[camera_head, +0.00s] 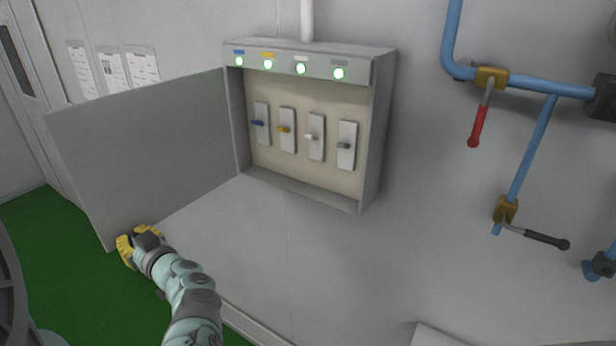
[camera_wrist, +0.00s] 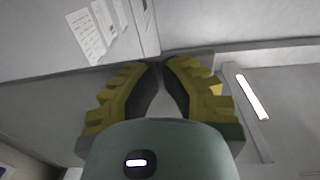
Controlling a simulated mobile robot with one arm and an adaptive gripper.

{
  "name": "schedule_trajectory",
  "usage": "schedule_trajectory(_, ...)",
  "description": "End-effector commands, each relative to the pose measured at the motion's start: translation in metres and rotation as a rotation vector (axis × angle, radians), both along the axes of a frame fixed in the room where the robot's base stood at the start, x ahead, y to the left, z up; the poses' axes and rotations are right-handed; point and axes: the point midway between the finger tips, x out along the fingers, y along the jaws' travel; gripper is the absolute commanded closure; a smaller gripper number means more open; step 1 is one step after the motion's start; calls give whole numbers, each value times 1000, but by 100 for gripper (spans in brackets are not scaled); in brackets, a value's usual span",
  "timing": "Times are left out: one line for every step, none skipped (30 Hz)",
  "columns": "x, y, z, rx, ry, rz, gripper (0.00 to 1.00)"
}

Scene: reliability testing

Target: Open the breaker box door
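The breaker box (camera_head: 378,135) is mounted on the wall. Its grey door (camera_head: 150,140) is swung wide out to the left, hinged at the box's left side. The inside shows several switches with blue, yellow, white and grey levers. My gripper (camera_head: 124,252) is at the lower left corner of the door, near its free edge; whether it touches the door cannot be told. In the wrist view my gripper (camera_wrist: 162,64) has its yellow fingers with the tips together and nothing visible held between them.
Blue pipes (camera_head: 530,150) with a red-handled valve (camera_head: 478,125) and a black-handled valve (camera_head: 535,237) are on the wall at right. Paper sheets (camera_head: 112,70) hang on the wall behind the door. Green floor (camera_head: 60,270) is open at lower left.

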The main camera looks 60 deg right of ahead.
Motion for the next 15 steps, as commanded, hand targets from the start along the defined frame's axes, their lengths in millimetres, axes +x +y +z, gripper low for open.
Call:
schedule_trajectory(0, -1, 0, 0, 0, -2, 100)
schedule_trajectory(0, -1, 0, 0, 0, -2, 100)
schedule_trajectory(0, -1, 0, 0, 0, -2, 100)
schedule_trajectory(0, -1, 0, 0, 0, -2, 100)
schedule_trajectory(0, -1, 0, 0, 0, -2, 100)
schedule_trajectory(0, -1, 0, 0, 0, -2, 100)
schedule_trajectory(0, -1, 0, 0, 0, -2, 100)
schedule_trajectory(0, -1, 0, 0, 0, -2, 100)
schedule_trajectory(0, -1, 0, 0, 0, -2, 100)
schedule_trajectory(0, -1, -1, 0, 0, -3, 100)
schedule_trajectory(1, 0, -1, 0, 0, -4, 100)
schedule_trajectory(3, 0, -1, -1, -1, -9, 100)
schedule_trajectory(6, 0, -1, -2, -2, -16, 100)
schedule_trajectory(9, 0, -2, -3, -2, -25, 100)
schedule_trajectory(15, 0, -2, -2, -5, -38, 100)
